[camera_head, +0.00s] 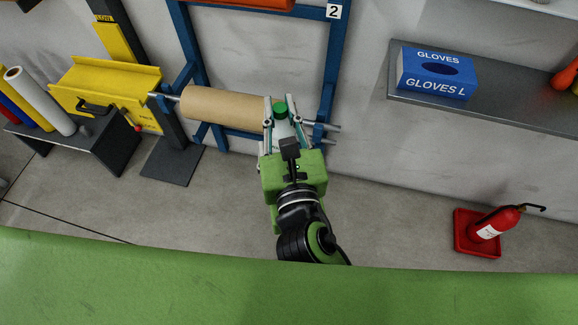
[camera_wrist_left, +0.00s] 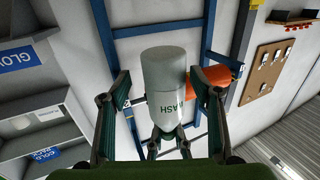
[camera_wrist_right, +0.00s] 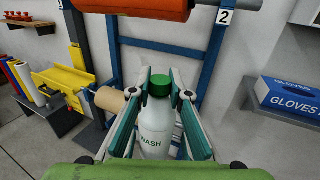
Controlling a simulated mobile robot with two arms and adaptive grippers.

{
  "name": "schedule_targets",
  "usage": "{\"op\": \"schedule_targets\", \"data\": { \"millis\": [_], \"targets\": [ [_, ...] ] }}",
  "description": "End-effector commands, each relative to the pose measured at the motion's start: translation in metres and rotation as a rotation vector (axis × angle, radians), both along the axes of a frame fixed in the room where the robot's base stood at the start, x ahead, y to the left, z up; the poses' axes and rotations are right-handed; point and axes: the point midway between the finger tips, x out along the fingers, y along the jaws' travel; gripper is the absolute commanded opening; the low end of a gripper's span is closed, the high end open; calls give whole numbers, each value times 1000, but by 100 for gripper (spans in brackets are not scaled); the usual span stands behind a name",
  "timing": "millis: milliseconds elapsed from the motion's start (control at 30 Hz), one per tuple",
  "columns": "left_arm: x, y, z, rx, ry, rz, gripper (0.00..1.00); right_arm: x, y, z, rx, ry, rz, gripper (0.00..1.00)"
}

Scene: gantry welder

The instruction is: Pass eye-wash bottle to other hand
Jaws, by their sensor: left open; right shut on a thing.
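The eye-wash bottle (camera_wrist_right: 156,122) is whitish with a green cap and the word WASH. In the right wrist view it stands cap up between the fingers of my right gripper (camera_wrist_right: 160,88), which is shut on it. In the head view the right gripper (camera_head: 281,108) holds it in front of the brown roll, with the green cap (camera_head: 281,110) showing. In the left wrist view the bottle (camera_wrist_left: 170,95) shows with its lettering inverted, between the spread fingers of my open left gripper (camera_wrist_left: 163,88). The left gripper is not distinguishable in the head view.
A blue rack (camera_head: 182,45) with a brown roll (camera_head: 225,106) stands behind the bottle. A grey shelf (camera_head: 520,113) with a blue gloves box (camera_head: 437,73) is at right. A red fire extinguisher (camera_head: 492,225) stands on the floor. A yellow machine (camera_head: 115,85) is at left.

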Motion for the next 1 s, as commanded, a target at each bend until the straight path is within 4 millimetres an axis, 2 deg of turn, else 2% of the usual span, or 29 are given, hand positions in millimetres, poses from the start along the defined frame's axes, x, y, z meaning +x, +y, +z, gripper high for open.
{"op": "schedule_targets", "data": {
  "millis": [133,433,467,633,700,733,767,800,1000],
  "targets": [
    [10,2,0,0,0,-1,58,0,0,1,1,-3,0,0],
    [13,3,0,0,1,-1,58,0,0,1,1,-3,0,0],
    [13,3,0,0,1,-1,55,0,0,1,1,-3,0,0],
    [13,3,0,0,1,-2,11,0,1,1,2,-1,2,0],
    [13,2,0,0,0,-3,8,-1,1,1,3,-1,3,0],
    [13,2,1,0,-2,-4,8,-1,1,1,3,-1,4,25],
    [13,2,1,0,-2,-4,8,-1,1,1,3,-1,4,33],
    [13,2,1,0,-2,-3,8,-1,1,1,3,-1,4,37],
    [13,3,1,0,-1,-2,8,0,1,1,1,-1,2,37]
  ]
}}
